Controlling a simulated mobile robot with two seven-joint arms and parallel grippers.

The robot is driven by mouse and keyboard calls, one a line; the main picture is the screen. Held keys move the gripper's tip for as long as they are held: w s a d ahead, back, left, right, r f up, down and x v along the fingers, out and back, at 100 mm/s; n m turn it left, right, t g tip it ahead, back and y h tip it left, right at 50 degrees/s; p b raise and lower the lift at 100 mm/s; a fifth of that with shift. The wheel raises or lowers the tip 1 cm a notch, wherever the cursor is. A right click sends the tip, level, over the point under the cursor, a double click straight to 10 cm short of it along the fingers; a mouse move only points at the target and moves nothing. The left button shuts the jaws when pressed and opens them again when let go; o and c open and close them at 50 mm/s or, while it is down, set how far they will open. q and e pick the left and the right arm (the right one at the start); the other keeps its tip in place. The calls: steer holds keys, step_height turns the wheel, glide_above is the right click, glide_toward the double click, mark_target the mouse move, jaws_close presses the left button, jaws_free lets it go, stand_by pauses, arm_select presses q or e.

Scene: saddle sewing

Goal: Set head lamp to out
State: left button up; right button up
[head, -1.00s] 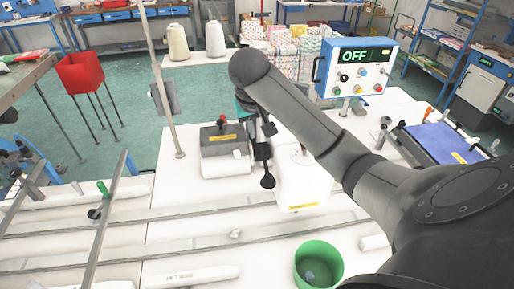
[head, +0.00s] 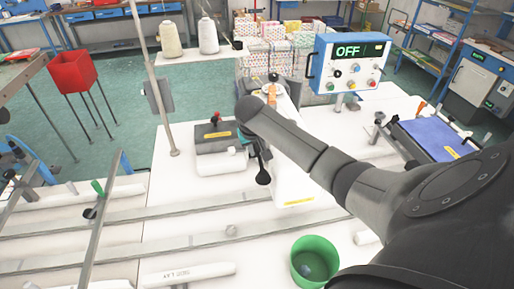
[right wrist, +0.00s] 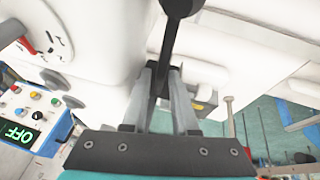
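The white sewing machine (head: 292,183) stands on the table, partly hidden behind my right arm. A black lever with a ball knob (head: 263,177) hangs at its left side; the knob also shows in the right wrist view (right wrist: 182,8). My right gripper (right wrist: 162,72) has its two grey fingers on either side of the lever's shaft; whether they press on it I cannot tell. In the head view my arm hides most of that gripper. The blue and white control box (head: 348,64) has several coloured knobs and a display reading OFF. I cannot pick out the head lamp. My left gripper is out of view.
A grey and white box (head: 220,158) stands left of the machine. A green bin (head: 314,262) is at the front. A thin upright pole (head: 164,90) rises at the left. A blue padded stand (head: 433,138) is at the right. Long rails cross the table front.

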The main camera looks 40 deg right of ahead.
jaws_close()
stand_by(1.5)
